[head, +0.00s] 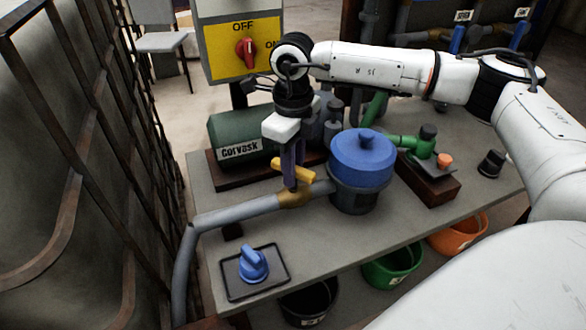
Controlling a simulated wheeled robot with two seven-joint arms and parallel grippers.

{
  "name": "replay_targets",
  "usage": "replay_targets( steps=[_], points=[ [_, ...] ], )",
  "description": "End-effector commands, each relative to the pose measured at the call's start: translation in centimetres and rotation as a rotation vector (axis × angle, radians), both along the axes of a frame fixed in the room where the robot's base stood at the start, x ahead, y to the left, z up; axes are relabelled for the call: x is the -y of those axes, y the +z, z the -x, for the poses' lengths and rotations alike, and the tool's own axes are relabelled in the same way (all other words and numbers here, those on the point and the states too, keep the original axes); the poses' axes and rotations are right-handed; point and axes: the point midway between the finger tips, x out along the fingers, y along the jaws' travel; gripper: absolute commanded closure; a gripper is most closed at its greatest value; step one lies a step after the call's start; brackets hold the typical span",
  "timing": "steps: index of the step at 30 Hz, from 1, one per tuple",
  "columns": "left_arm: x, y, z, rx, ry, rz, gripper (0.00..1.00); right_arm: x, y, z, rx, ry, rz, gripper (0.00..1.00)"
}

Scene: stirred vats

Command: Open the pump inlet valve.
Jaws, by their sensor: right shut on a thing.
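The pump inlet valve is a brass body (294,197) with a yellow lever handle (305,174), set in the grey pipe (240,212) just left of the blue-lidded pot (361,160). The lever lies at an angle across the pipe's line. My right gripper (289,177) points down from above and is shut on the yellow lever. Its fingers hide part of the lever and the valve's top. My left gripper is out of view.
A green Gorvask pump (240,140) stands behind the valve, below a yellow panel with a red OFF/ON switch (246,52). A blue knob (253,264) sits on a plate at the front left. A rusty cage (95,120) borders the left side. Buckets stand below the bench.

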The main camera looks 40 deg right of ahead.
Motion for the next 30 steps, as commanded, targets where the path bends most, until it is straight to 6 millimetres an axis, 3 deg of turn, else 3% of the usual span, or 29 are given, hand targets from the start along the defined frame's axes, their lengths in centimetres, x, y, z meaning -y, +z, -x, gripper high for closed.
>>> replay_targets(
  steps=[18, 30],
  points=[
    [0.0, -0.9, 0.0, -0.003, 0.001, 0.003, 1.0, 0.0, 0.0, 0.0, 0.002, 0.581, 0.0, 1.0],
    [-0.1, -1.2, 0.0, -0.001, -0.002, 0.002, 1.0, 0.0, 0.0, 0.0, 0.002, 0.852, 0.001, 1.0]
  ],
)
